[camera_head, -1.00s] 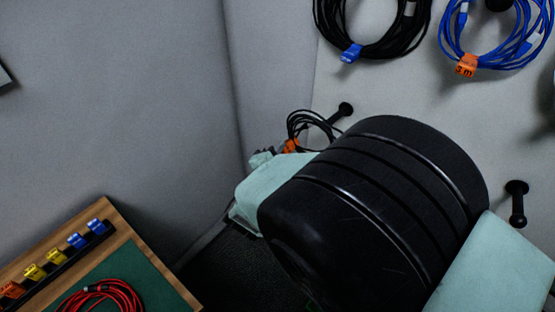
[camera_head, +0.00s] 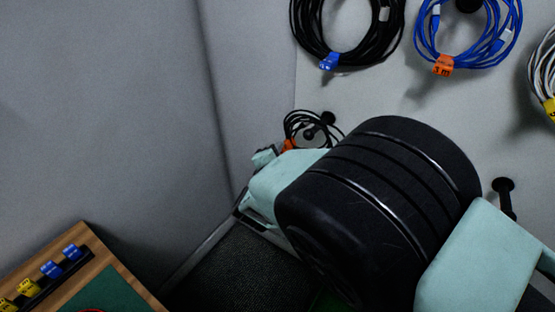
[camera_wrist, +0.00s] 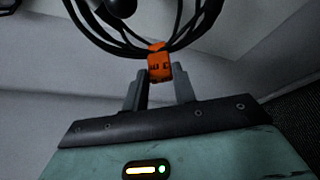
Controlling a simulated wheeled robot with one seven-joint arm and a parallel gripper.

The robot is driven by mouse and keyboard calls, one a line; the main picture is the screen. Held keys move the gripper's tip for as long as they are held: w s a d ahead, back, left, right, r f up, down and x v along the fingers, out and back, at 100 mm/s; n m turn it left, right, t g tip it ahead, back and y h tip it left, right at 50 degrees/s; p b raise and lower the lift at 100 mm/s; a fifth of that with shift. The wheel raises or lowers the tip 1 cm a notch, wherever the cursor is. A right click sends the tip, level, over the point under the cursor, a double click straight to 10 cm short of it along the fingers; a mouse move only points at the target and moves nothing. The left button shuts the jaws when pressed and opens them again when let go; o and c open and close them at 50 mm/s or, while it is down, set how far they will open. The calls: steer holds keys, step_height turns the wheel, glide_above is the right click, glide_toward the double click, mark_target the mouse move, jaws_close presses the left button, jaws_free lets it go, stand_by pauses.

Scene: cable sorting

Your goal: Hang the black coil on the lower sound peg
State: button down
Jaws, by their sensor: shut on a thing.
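My gripper (camera_wrist: 160,82) is shut on the orange tag (camera_wrist: 159,65) of the black coil (camera_wrist: 188,38). In the head view the black coil (camera_head: 291,121) stands up from the tag at my gripper (camera_head: 279,150), close to the wall. A black peg (camera_head: 328,119) sticks out of the wall there, and its knob (camera_head: 309,132) shows inside the loop's outline. The wrist view also shows a dark round peg end (camera_wrist: 121,6) within the loop. How far the loop sits along the peg is unclear. My arm hides part of the area below.
Another black peg (camera_head: 504,190) on the right points downward, partly behind my arm. Above hang a larger black coil (camera_head: 332,60) with a blue tag, a blue coil (camera_head: 444,45) and a pale coil (camera_head: 543,75). A wooden table (camera_head: 128,285) with tag holders stands lower left.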

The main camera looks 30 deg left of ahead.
mark_target(294, 146)
steer(key=shift+w+d+f+b, duration=0.15)
steer(key=shift+w+b, duration=0.3)
steer(key=shift+w, duration=0.6)
steer(key=shift+w+f+b, duration=0.2)
steer(key=shift+w+b, duration=0.3)
steer(key=shift+w, duration=0.55)
steer(key=shift+w+d+f+b, duration=0.15)
steer(key=shift+w+b, duration=0.3)
steer(key=shift+w, duration=0.6)
steer(key=shift+w+f, duration=0.15)
steer(key=shift+f, duration=0.05)
steer(key=shift+w+f+b, duration=0.15)
steer(key=shift+f+b, duration=0.6)
steer(key=shift+f, duration=0.15)
steer(key=shift+f, duration=0.15)
steer(key=c, duration=1.1)
jaws_free()
steer(key=shift+o, duration=0.2)
